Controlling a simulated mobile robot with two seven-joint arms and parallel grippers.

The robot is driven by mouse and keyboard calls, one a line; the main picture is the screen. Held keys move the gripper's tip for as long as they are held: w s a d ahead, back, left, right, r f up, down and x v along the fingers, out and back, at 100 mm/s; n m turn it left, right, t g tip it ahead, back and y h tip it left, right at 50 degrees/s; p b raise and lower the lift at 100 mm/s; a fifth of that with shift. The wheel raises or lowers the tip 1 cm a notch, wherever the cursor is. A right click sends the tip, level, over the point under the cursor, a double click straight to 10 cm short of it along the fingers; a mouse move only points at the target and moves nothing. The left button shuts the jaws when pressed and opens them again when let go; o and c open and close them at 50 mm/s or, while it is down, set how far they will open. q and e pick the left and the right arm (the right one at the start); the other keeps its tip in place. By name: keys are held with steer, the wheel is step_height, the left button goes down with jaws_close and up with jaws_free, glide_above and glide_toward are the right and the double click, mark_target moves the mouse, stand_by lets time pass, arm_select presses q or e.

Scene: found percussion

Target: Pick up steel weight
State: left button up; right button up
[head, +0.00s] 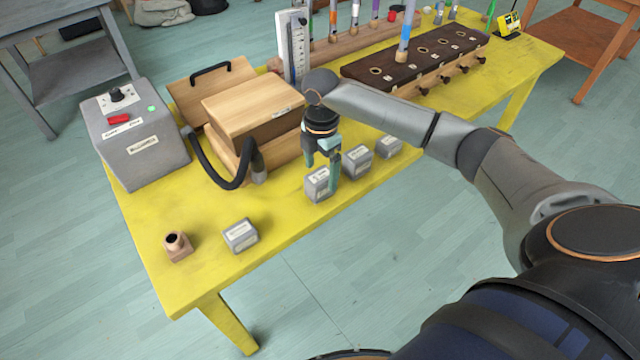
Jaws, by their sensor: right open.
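Several small grey blocks with white labels, which look like steel weights, stand along the front edge of the yellow table. One weight (240,236) is apart at the left. Another weight (317,186) is just below my right gripper, and two more weights (356,161) (389,147) stand to its right. My right gripper (323,170) is open and points down, its teal fingers over the second weight, with one finger partly in front of it. I cannot tell whether they touch. My left gripper is not in view.
The yellow table (200,285) also holds a grey box with a knob (145,155), a wooden box (250,105) with a black hose (215,180), a small copper-coloured fitting (178,247) and a dark rack with holes (415,55). The front left of the tabletop is mostly clear.

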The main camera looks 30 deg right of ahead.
steer(key=f, duration=0.4)
steer(key=shift+s+a+f, duration=0.15)
steer(key=shift+a+f, duration=0.05)
steer(key=shift+f, duration=0.2)
jaws_close()
stand_by(0.4)
steer(key=shift+r, duration=0.1)
